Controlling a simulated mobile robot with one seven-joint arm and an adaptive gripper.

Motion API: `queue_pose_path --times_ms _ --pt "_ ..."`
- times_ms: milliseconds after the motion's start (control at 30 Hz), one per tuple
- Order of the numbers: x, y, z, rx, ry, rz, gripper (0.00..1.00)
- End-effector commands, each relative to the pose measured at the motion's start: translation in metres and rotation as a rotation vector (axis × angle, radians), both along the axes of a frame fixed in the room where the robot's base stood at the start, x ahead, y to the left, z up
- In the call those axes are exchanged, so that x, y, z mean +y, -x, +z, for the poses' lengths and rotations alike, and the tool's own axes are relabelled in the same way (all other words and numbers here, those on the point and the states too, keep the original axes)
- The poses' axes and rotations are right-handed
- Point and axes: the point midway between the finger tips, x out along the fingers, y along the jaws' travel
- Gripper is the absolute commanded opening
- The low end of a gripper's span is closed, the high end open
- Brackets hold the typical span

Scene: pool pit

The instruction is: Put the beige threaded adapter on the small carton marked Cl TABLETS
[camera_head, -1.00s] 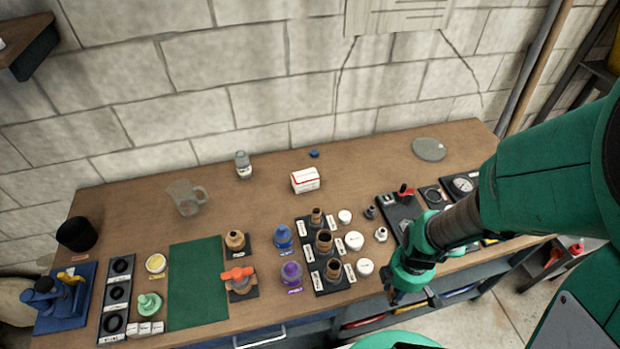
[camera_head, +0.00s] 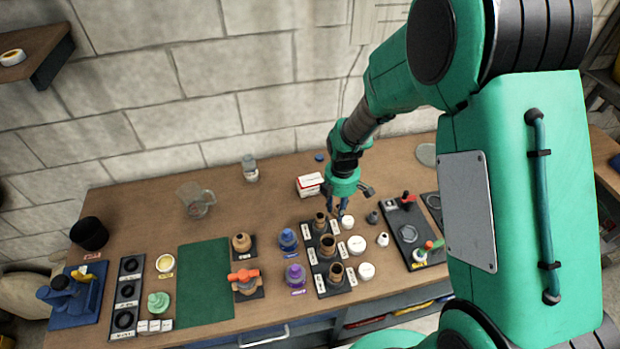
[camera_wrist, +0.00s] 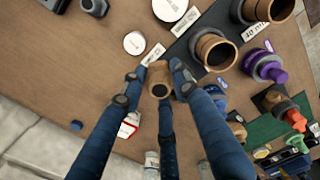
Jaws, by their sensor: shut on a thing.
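The beige threaded adapter (camera_wrist: 159,80) is a small tan-brown open-ended piece, the smallest of the row on the black tray. In the wrist view it sits between the fingertips of my gripper (camera_wrist: 160,73), which is shut on it. It also shows in the head view (camera_head: 320,222), upright at the far end of the tray, with my gripper (camera_head: 340,211) reaching down beside it. I cannot tell whether it is lifted. The small white carton with red edging (camera_head: 310,185) stands behind the tray; my fingers partly cover it in the wrist view (camera_wrist: 128,126). Its lettering is unreadable.
Two larger brown fittings (camera_head: 327,246) (camera_head: 336,275) stand on the tray (camera_head: 316,279). White caps (camera_head: 356,245) lie to its right, blue (camera_head: 288,240) and purple (camera_head: 295,276) pieces to its left. Table around the carton is largely clear.

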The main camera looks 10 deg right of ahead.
Motion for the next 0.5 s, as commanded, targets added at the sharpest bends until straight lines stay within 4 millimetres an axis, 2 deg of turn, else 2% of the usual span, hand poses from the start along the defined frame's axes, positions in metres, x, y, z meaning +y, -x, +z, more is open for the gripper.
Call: queue_pose_path --times_ms 100,200,500 --pt "0.019 -0.024 0.003 0.000 0.001 0.048 0.04" --pt "0.030 -0.037 0.004 -0.001 0.001 0.073 0.04" --pt "0.040 -0.048 0.005 0.000 0.001 0.096 0.04"
